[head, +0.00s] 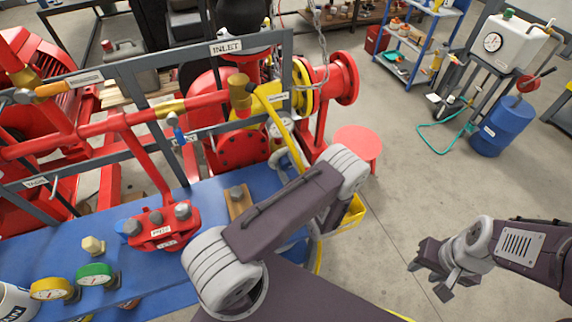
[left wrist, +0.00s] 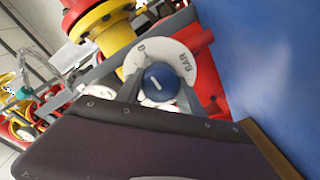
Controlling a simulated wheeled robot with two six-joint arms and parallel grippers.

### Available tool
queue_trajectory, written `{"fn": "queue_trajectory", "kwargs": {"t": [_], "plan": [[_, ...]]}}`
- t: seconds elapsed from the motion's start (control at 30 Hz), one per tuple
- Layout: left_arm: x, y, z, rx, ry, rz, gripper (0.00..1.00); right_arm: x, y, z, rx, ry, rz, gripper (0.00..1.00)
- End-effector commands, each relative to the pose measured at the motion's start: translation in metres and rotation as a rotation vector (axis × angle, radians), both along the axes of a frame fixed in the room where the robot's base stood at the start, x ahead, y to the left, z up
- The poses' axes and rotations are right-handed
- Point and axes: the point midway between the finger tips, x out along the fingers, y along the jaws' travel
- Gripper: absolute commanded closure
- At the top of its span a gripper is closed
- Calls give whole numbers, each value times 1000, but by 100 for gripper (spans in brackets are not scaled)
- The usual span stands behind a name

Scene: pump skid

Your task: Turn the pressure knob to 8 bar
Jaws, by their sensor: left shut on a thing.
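The blue pressure knob (left wrist: 160,80) shows in the left wrist view, with a white pointer line on its face. It sits in front of a white dial plate (left wrist: 184,57) marked "BAR"; the other marks are partly hidden or too blurred to read surely. My left gripper (left wrist: 159,92) is shut on the knob, one finger on each side. In the head view my left arm hides the knob and most of that gripper. My right gripper (head: 432,274) is open and empty over the floor at the right, far from the skid.
The skid's grey frame (head: 140,65) and red pipes (head: 110,122) fill the left. A red stool (head: 358,142) stands beside the skid.

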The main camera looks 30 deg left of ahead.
Motion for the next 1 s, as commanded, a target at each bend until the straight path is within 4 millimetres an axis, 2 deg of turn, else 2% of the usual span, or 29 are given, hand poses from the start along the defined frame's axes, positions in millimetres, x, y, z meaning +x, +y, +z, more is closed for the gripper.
{"fn": "queue_trajectory", "kwargs": {"t": [0.63, 0.67, 0.7, 1.0], "plan": [[0, -1, -1, 27, 35, -4, 96, 0, 0, 0, 0, 0, 0, 64], [0, -1, -1, 26, 36, -4, 47, 0, 0, 0, 0, 0, 0, 64], [0, -1, -1, 27, 35, -4, 36, 0, 0, 0, 0, 0, 0, 64], [0, -1, -1, 26, 34, -1, 34, 0, 0, -1, 0, 0, 0, 64]]}}
